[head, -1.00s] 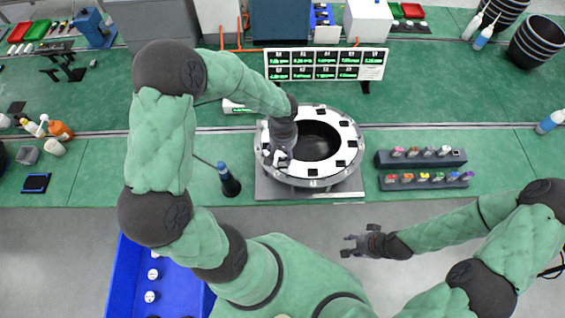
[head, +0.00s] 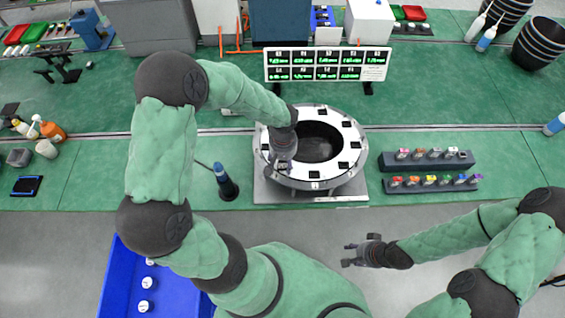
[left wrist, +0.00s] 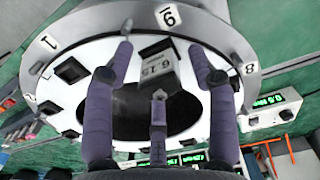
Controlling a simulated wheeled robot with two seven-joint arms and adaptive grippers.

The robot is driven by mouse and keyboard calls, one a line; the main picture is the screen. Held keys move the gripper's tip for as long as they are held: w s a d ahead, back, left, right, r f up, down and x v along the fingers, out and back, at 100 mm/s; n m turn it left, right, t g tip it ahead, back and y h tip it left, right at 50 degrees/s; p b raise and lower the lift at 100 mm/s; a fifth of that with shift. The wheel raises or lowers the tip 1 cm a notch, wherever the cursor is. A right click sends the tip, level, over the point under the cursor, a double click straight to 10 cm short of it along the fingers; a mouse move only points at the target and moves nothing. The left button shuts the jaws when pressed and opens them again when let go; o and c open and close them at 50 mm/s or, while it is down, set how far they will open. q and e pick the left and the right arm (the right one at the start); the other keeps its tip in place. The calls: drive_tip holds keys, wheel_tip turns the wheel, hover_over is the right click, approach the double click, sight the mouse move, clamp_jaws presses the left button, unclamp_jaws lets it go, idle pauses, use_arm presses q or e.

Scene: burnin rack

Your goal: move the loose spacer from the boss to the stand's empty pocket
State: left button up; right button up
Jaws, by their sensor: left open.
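A small dark block with a white numbered face (left wrist: 157,62), which looks like the spacer, stands at the rim of the pale ring (left wrist: 95,45) in the left wrist view. My left gripper (left wrist: 161,42) is open, its fingers spread on either side of the block. In the head view my left gripper (head: 283,160) is over the left part of the ring (head: 345,125) and hides the block. The ring has several dark square pockets around a dark central opening. I cannot tell which part is the boss. My right gripper (head: 352,254) looks open and empty, in front of the bench.
Two dark racks, back (head: 390,163) and front (head: 388,187), hold small coloured-top pieces right of the ring. A display panel (head: 326,64) stands behind it. A dark blue-topped tool (head: 225,182) stands left. A blue bin (head: 185,292) is at lower left.

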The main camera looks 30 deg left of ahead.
use_arm(q)
drive_tip(key=shift+b, duration=0.5)
idle(0.8)
drive_tip(key=shift+c, duration=0.3)
drive_tip(key=c, duration=0.9)
drive_tip(key=shift+s+a, duration=0.1)
drive_tip(key=shift+a, duration=0.05)
clamp_jaws()
drive_tip(key=shift+r, duration=0.1)
